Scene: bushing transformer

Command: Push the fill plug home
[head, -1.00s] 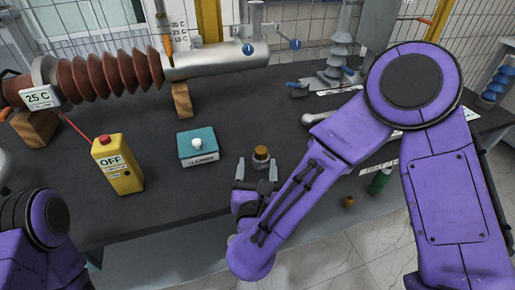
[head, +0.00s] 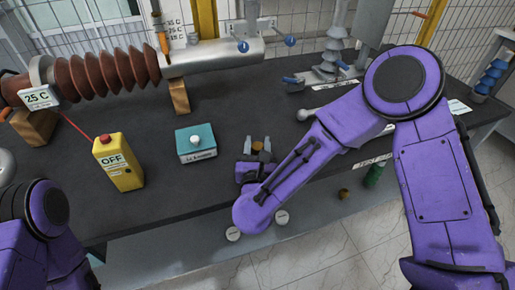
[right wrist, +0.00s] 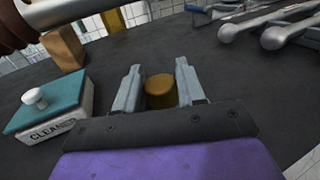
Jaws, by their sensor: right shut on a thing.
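A brass-coloured round plug (head: 257,147) is between the fingers of my right gripper (head: 259,142), over the front part of the dark bench. In the right wrist view the plug (right wrist: 160,91) sits between the two grey fingers (right wrist: 158,82), its top showing and its lower part hidden by the gripper's body. The bushing lies at the back left, with a ribbed brown body (head: 105,76) and a silver metal cylinder (head: 215,59). My right gripper is apart from it, on the near side. I cannot make out a fill opening. My left gripper is out of view.
A teal-topped cleaner box (head: 196,145) and a yellow OFF box (head: 118,163) stand left of my right gripper. A wooden block (head: 180,96) stands under the cylinder. Grey tools (right wrist: 270,30) lie right.

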